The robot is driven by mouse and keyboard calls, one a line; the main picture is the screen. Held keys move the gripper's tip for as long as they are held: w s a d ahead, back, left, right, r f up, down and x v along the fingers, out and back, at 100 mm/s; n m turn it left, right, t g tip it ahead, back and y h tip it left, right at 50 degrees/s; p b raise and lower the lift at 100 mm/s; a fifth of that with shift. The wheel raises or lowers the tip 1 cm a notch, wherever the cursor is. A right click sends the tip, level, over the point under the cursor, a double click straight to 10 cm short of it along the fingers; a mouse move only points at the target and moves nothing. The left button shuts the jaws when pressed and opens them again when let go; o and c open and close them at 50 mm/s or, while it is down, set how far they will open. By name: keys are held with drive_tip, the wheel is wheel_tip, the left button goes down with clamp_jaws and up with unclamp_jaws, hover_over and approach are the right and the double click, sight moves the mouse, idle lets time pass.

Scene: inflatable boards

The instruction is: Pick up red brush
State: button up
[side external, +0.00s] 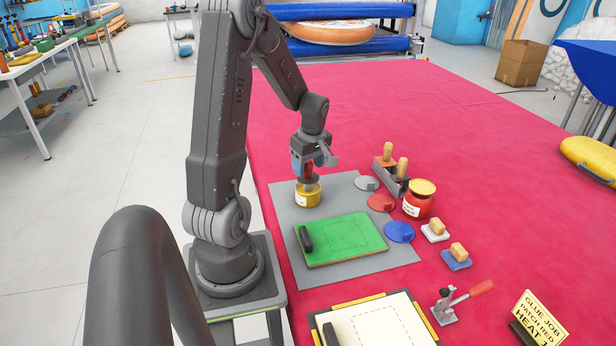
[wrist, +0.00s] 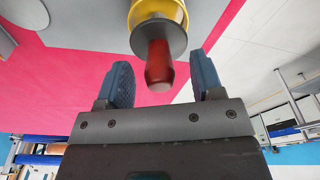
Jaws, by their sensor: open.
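The red brush shows its red handle in the wrist view (wrist: 159,62), standing up from a dark round disc on a yellow jar (wrist: 160,10). In the side view the handle (side external: 308,171) is partly hidden by my gripper, above the same yellow jar (side external: 307,196) on the grey mat (side external: 349,188). My gripper (side external: 308,168) is open with its blue fingers pointing down over the jar. In the wrist view the gripper (wrist: 164,75) has a finger on either side of the handle's end, with visible gaps on both sides.
A green board (side external: 345,241) lies in front of the jar. Grey, red (side external: 380,202) and blue discs lie to its right. A red jar (side external: 419,200) and a rack with wooden-handled tools (side external: 391,178) stand farther right. A red-handled clamp (side external: 446,306) stands nearer the camera.

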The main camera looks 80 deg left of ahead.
drive_tip(key=shift+a+f, duration=0.15)
drive_tip(key=shift+f, duration=0.8)
drive_tip(key=c, duration=1)
wheel_tip(320, 180, up, 10)
drive_tip(key=shift+r, duration=0.1)
